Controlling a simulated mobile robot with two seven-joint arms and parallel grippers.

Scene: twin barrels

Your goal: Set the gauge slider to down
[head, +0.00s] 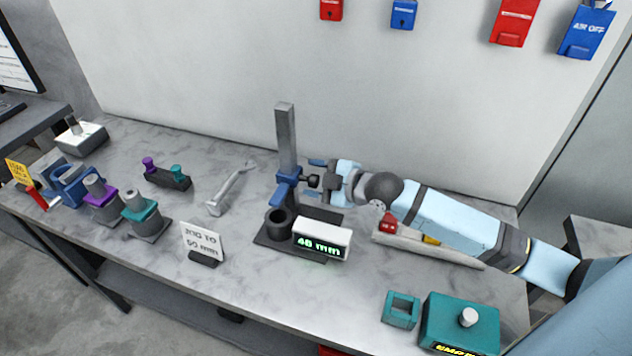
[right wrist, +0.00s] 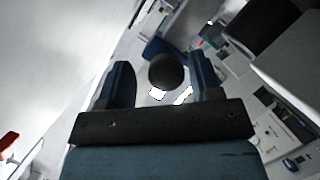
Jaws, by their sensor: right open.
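The height gauge has a grey upright post (head: 286,135) on a dark base (head: 270,240). Its blue slider (head: 285,190) sits on the lower part of the post, above a dark cup (head: 279,222). A round black knob (head: 313,181) sticks out from the slider's right side. My right gripper (head: 318,178) is at the knob, coming from the right. A digital readout (head: 322,240) shows green digits, apparently 48 mm. My left gripper is out of view.
A small sign (head: 202,242) stands left of the gauge. A grey tool (head: 228,190) lies behind it. A grey wedge-like block (head: 400,239) with a red piece lies under my right forearm. A teal box (head: 460,322) is at front right. Purple and teal fixtures stand at left.

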